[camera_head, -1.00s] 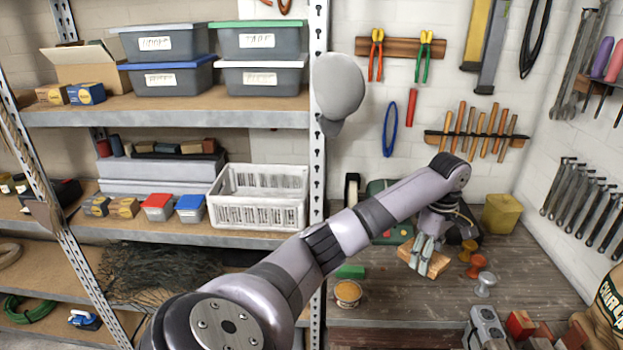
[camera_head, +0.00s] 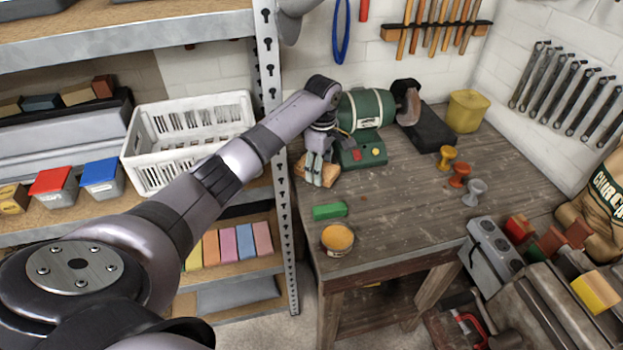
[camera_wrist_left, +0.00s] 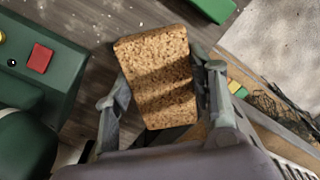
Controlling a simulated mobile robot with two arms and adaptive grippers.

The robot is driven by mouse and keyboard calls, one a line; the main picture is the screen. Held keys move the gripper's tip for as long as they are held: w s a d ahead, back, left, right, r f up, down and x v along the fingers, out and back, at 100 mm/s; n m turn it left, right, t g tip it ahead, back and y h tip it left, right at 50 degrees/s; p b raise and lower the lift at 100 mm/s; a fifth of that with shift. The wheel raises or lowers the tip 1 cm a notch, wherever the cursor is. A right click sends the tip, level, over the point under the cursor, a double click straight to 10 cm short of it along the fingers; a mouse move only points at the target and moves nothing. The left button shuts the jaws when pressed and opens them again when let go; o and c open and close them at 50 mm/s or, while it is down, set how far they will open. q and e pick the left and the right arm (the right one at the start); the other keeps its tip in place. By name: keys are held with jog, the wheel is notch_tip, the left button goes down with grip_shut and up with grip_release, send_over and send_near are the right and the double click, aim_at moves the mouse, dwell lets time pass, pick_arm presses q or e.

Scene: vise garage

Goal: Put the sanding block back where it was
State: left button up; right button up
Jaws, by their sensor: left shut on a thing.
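The sanding block (camera_head: 302,166) looks like a tan, cork-like brick. My left gripper (camera_head: 320,177) is shut on it, left of the green bench grinder (camera_head: 366,110), by the workbench's back left edge. In the left wrist view the block (camera_wrist_left: 158,75) sits between the two fingers, one on each side. I cannot tell whether it touches the bench top or hangs just above it. My right gripper is not in view.
On the workbench (camera_head: 400,215), a green block (camera_head: 329,211) and an open tin (camera_head: 338,239) stand near the left edge. A shelf post (camera_head: 280,180) and a white crate (camera_head: 187,139) are at left. The bench middle is clear.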

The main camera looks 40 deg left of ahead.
aim_at(321, 192)
pick_arm(q)
jog(key=shift+d+f, duration=0.2)
jog(key=shift+f, duration=0.9)
jog(key=f, duration=0.3)
jog(key=shift+a+f+p, duration=0.1)
jog(key=shift+a+p, duration=0.1)
jog(key=shift+p, duration=0.1)
jog(key=shift+f, duration=0.55)
jog(key=o, duration=1.2)
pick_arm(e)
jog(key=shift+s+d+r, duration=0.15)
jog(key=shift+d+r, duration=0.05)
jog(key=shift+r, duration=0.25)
